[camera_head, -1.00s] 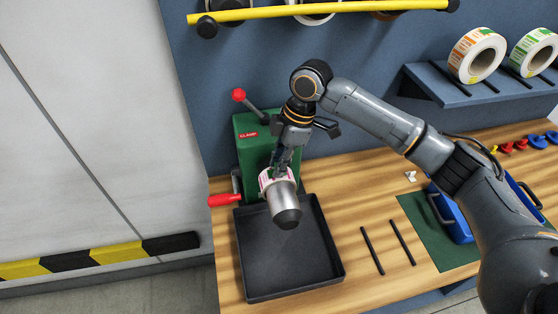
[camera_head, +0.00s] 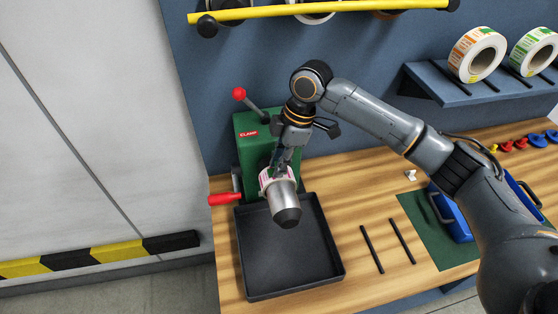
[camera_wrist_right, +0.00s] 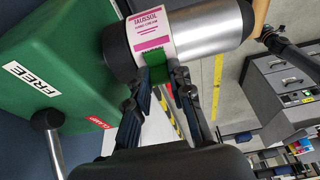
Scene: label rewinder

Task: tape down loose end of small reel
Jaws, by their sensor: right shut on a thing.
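The small reel, with pink-and-white labels, sits on the silver spindle of the green rewinder; it shows in the head view (camera_head: 266,179) and larger in the right wrist view (camera_wrist_right: 151,36). My right gripper (camera_head: 281,168) is right at the reel, its fingertips (camera_wrist_right: 166,75) shut on a short green tape piece (camera_wrist_right: 156,66). The tape lies against the reel's label edge. I cannot tell whether it is stuck down. The reel's loose end is not clearly visible. My left gripper is out of view.
The green rewinder body (camera_head: 247,131) has a red-knobbed clamp lever (camera_head: 239,95) and a red crank handle (camera_head: 225,199). A black tray (camera_head: 286,283) lies below the spindle. Two black rods (camera_head: 372,249), a green mat (camera_head: 408,207) and a blue bin (camera_head: 459,228) are to the right.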

